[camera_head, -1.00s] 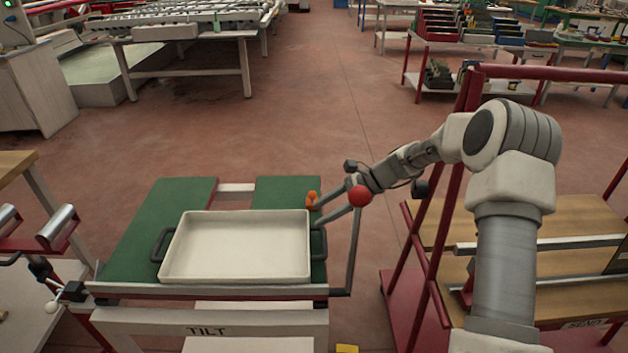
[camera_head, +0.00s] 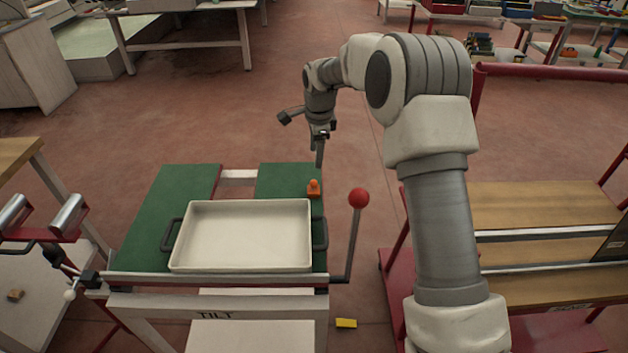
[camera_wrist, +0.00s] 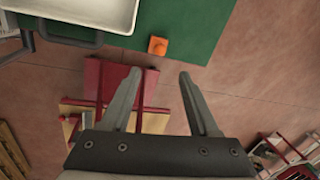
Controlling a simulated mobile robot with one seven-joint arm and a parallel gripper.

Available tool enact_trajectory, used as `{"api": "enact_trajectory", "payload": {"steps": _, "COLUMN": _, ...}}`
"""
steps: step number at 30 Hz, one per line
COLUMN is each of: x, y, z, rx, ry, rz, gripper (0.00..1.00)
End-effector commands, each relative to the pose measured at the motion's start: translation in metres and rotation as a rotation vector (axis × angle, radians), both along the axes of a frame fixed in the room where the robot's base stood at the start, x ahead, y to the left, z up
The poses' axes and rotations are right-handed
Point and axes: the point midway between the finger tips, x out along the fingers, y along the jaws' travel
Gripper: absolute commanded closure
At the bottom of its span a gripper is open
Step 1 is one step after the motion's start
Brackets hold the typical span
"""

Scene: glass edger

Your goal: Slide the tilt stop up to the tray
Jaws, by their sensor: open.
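The orange tilt stop (camera_head: 314,188) sits on the right green panel (camera_head: 275,178) of the tilt table, behind the tray's far right corner and apart from the tray. The cream tray (camera_head: 243,236) lies across both green panels with a dark handle at each side. My gripper (camera_head: 319,160) points down above and behind the stop, not touching it. In the wrist view the stop (camera_wrist: 158,46) shows beyond the open, empty fingers (camera_wrist: 157,85), with the tray's corner (camera_wrist: 110,14) at upper left.
A lever with a red ball (camera_head: 358,198) stands at the table's right side. A red rack with wooden shelves (camera_head: 540,205) is at right. A roller stand (camera_head: 50,225) is at left, and a yellow block (camera_head: 346,323) is on the floor in front.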

Motion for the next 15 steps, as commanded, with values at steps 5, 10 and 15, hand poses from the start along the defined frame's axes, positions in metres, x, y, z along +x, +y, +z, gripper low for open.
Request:
{"api": "enact_trajectory", "payload": {"steps": 5, "x": 0.007, "y": 0.001, "z": -0.042, "rx": 0.001, "ry": 0.003, "rz": 0.000, "gripper": 0.39}}
{"api": "enact_trajectory", "payload": {"steps": 10, "x": 0.014, "y": 0.003, "z": -0.078, "rx": 0.001, "ry": 0.003, "rz": 0.000, "gripper": 0.39}}
{"api": "enact_trajectory", "payload": {"steps": 15, "x": 0.020, "y": 0.005, "z": -0.106, "rx": 0.002, "ry": 0.003, "rz": 0.002, "gripper": 0.39}}
